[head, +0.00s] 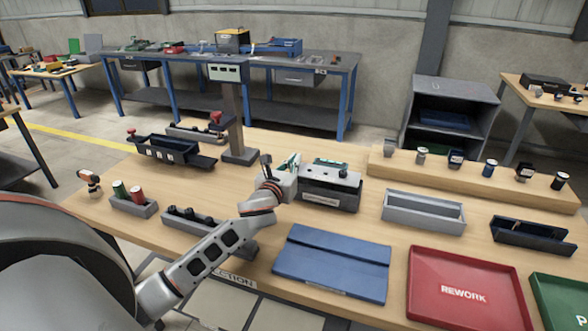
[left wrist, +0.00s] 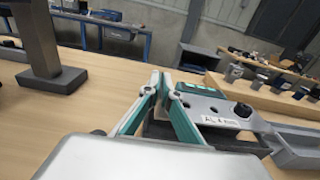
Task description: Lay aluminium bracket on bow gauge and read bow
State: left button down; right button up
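A dark box-shaped device with a light grey top (head: 331,187), seemingly the bow gauge, stands mid-table with a pale label on its front. Its top, with a green display (left wrist: 198,87), also shows in the left wrist view. My left gripper (head: 290,164) is at the device's left end, just above the table. In the left wrist view its teal-padded fingers (left wrist: 162,84) converge until the tips are close together. Whether something thin is between the tips cannot be told. My right gripper is not in view.
A pillar with a display (head: 232,118) stands behind the gripper. A grey open tray (head: 423,212), a blue mat (head: 333,262), a red REWORK tray (head: 466,254) and a green tray (head: 562,290) lie right and in front. Several small items stand on the raised wooden shelf (head: 470,178).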

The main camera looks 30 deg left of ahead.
pick_arm(q)
jog(key=shift+f, duration=1.3)
jog(key=shift+f+b, duration=0.2)
jog(key=shift+b, duration=0.15)
jog(key=c, duration=2.3)
grip_release()
jog(key=shift+r, duration=0.15)
jog(key=v, duration=1.2)
jog(key=shift+r+p, duration=0.35)
jog(key=shift+r, duration=0.05)
jog(key=shift+d+f, duration=0.1)
